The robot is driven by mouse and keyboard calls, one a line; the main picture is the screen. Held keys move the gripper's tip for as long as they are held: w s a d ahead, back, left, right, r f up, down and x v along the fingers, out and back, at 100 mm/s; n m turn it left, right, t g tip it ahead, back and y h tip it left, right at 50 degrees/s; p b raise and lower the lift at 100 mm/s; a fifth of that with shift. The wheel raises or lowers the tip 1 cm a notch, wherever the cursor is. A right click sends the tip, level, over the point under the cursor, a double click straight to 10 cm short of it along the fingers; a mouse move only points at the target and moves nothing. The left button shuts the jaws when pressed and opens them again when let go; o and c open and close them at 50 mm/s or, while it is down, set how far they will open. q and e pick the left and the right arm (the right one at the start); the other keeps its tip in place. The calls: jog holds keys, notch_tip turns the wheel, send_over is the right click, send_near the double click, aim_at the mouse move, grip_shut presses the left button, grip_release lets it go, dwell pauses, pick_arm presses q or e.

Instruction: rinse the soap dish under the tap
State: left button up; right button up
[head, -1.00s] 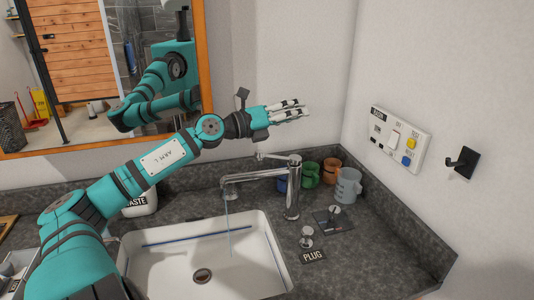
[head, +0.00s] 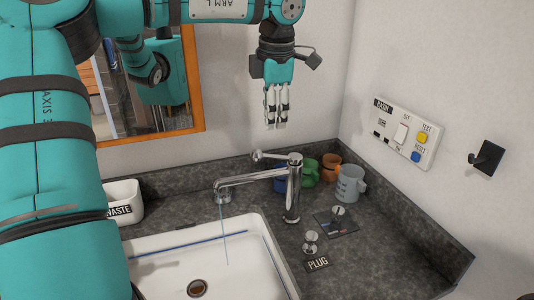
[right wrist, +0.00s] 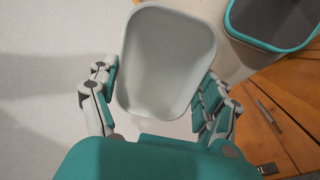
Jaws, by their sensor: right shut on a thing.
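The chrome tap (head: 291,190) stands behind the white basin (head: 262,265). A thin stream of water (head: 225,235) falls from its spout into the basin. My left gripper (head: 275,126) hangs above and behind the tap, pointing down. Its fingers are straight and hold nothing. In the right wrist view, my right gripper (right wrist: 156,98) is shut on a pale, rounded rectangular dish (right wrist: 165,55), apparently the soap dish, with fingers along both sides. Its inside looks empty. The right gripper and dish do not show in the head view.
A white "WASTE" bin (head: 122,203) stands left of the basin. Several mugs, one grey (head: 349,184), sit behind and right of the tap. The plug knob (head: 311,241) is on the counter. A switch panel (head: 403,133) and black hook (head: 486,157) are on the right wall.

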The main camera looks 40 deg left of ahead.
aim_at(269, 155)
pick_arm(q)
jog(key=f, duration=0.4)
jog(key=a+f+p, duration=0.1)
jog(key=f, duration=0.2)
jog(key=w+a+f, duration=0.1)
jog(key=f, duration=0.3)
jog(key=shift+f, duration=0.3)
jog(key=shift+d+r, duration=0.1)
jog(key=shift+d, duration=0.05)
grip_shut()
